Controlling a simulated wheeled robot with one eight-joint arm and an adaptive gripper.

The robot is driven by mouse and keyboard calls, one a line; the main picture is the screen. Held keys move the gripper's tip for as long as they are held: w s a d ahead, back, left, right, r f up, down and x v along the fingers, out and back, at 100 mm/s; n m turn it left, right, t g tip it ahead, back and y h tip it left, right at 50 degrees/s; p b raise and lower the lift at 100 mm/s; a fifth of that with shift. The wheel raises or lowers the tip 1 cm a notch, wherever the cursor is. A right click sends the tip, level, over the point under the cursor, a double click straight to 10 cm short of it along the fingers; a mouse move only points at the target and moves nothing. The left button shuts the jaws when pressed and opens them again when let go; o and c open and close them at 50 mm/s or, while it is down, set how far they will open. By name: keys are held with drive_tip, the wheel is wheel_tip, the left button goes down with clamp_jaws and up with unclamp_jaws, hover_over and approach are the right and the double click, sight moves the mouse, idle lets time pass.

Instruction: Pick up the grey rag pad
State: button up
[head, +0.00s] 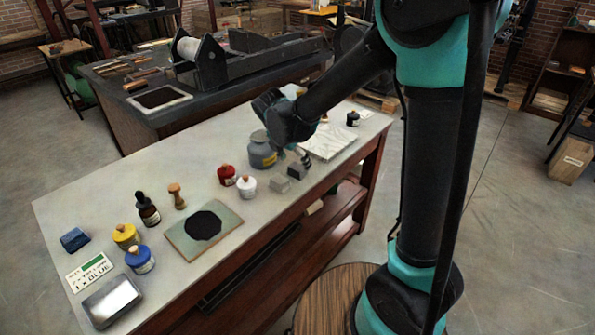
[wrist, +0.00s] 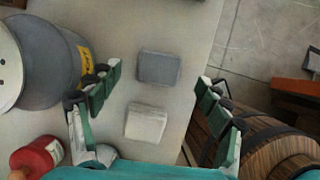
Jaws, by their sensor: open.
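The grey rag pad (wrist: 159,68) is a small dark-grey block lying on the table, in the upper middle of the wrist view. In the head view it shows as the right one of two small blocks (head: 297,171), near the table's front edge. A paler, whitish pad (wrist: 146,122) lies close beside it, apart from it; it also shows in the head view (head: 280,184). My gripper (wrist: 157,95) is open and empty, its fingers spread to either side of the pads in the wrist view. In the head view my gripper (head: 303,157) hangs just above the grey pad.
A big grey jar (head: 262,150) with a yellow label stands just behind the pads. Red (head: 227,174) and white (head: 246,187) jars stand to the left. A white sheet stack (head: 328,142) lies to the right. The table edge is close on the pads' front side.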

sight(297, 166)
drive_tip(key=x, duration=0.4)
drive_tip(key=shift+c, duration=0.2)
drive_tip(key=c, duration=1.2)
drive_tip(key=shift+o, duration=0.2)
drive_tip(key=shift+r, duration=0.15)
wheel_tip(297, 166, up, 20)
